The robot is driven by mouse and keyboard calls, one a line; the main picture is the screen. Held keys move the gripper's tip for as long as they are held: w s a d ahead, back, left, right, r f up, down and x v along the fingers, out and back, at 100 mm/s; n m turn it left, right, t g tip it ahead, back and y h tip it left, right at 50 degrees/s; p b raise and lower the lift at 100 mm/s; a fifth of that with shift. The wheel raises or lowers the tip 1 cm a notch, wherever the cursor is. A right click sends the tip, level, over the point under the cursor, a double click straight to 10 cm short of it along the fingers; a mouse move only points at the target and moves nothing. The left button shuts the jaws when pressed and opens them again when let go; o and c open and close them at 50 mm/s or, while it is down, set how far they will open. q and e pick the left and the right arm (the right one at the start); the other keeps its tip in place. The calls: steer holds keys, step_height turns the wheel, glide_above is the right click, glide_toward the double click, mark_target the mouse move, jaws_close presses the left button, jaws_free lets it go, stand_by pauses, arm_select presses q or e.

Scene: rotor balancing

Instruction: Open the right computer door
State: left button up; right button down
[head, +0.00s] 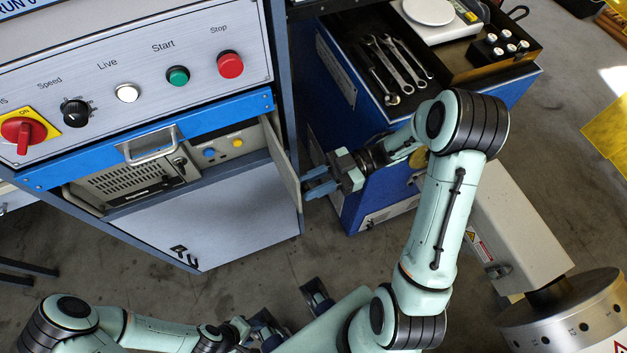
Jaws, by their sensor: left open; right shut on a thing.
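The computer (125,183) sits in a recess of the control cabinet, its grille showing. The right computer door (284,168) is a thin beige panel standing swung out at the recess's right side. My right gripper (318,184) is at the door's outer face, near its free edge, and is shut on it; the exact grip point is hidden. My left gripper (292,312) is open and empty, low in the picture, away from the cabinet.
A blue drawer front with a metal handle (150,146) is above the computer. Above it are knobs and buttons, including a red stop button (230,65). A blue tool cabinet (345,85) with wrenches (400,65) stands at right, close to my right arm. The rotor machine (565,315) is at lower right.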

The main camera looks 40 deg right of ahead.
stand_by(0.3)
steer(key=c, duration=0.8)
jaws_free()
steer(key=shift+c, duration=0.2)
steer(key=s+d, duration=0.1)
steer(key=d, duration=0.6)
steer(key=shift+d, duration=0.2)
steer(key=shift+s, duration=0.1)
